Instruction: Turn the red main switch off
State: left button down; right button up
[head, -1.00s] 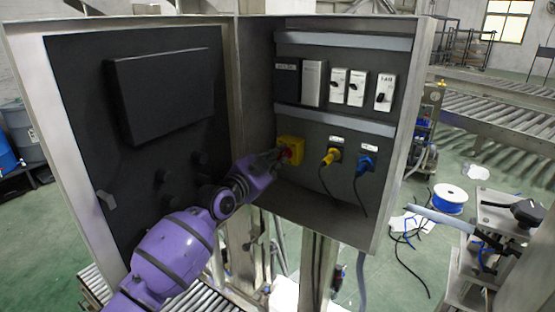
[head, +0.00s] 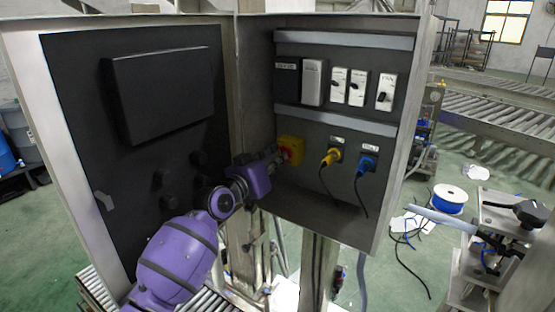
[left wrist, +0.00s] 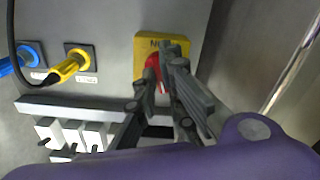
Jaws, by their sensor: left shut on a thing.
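The red main switch (head: 290,153) is a red knob on a yellow plate (head: 294,143), low on the cabinet's back panel near its left wall. My left gripper (head: 279,160) reaches it from the lower left. In the left wrist view the red knob (left wrist: 153,64) sits between the fingers of my left gripper (left wrist: 162,72), which is shut on it. The fingers cover part of the knob, so its exact angle is hard to tell. My right gripper is in neither view.
A yellow plug (head: 331,156) and a blue plug (head: 367,163) with hanging cables are right of the switch. Several breakers (head: 357,89) sit above, over a grey rail (head: 335,121). The open cabinet door (head: 75,120) stands left, close to my arm.

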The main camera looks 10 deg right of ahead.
pick_arm(q)
jog(key=n, duration=0.5)
jog(key=shift+n, duration=0.3)
dwell(0.4)
jog(key=c, duration=1.8)
grip_release()
jog(key=shift+c, duration=0.2)
jog(key=v, duration=1.2)
